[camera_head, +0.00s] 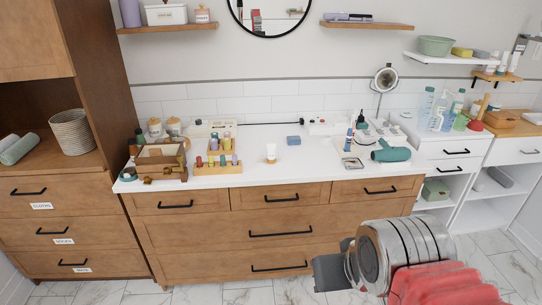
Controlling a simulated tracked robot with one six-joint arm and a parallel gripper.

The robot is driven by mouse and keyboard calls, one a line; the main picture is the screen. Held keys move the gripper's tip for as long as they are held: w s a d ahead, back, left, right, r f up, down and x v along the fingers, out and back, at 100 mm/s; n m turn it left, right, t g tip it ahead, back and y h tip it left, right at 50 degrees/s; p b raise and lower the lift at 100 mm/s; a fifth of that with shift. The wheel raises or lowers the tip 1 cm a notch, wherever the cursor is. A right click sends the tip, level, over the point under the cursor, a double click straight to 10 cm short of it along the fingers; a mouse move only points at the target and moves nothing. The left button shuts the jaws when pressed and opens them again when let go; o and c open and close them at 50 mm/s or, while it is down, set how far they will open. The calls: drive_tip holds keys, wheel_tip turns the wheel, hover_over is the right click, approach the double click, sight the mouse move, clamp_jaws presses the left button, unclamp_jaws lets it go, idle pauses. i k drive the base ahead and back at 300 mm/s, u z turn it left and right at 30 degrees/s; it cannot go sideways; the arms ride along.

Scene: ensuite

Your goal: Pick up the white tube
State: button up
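A small white tube (271,152) stands upright near the middle of the white countertop (310,168), towards its front. It has an orange-tan band low down. My arm shows at the lower right, in front of the drawers. The dark grey block at its end looks like my gripper (330,273), low and well apart from the tube, to its right. Its fingers cannot be made out, so its opening is unclear. Nothing is seen held.
A stepped wooden rack of small bottles (217,160) stands left of the tube. A blue block (293,140) lies behind it to the right. A teal hair dryer (391,152) and a small tray (352,163) are further right. The counter directly around the tube is clear.

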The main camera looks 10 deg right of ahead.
sight(271, 147)
drive_tip(key=u, duration=0.4)
drive_tip(key=i, duration=0.7)
drive_tip(key=u, duration=0.85)
drive_tip(key=i, duration=1.1)
drive_tip(key=z, duration=0.05)
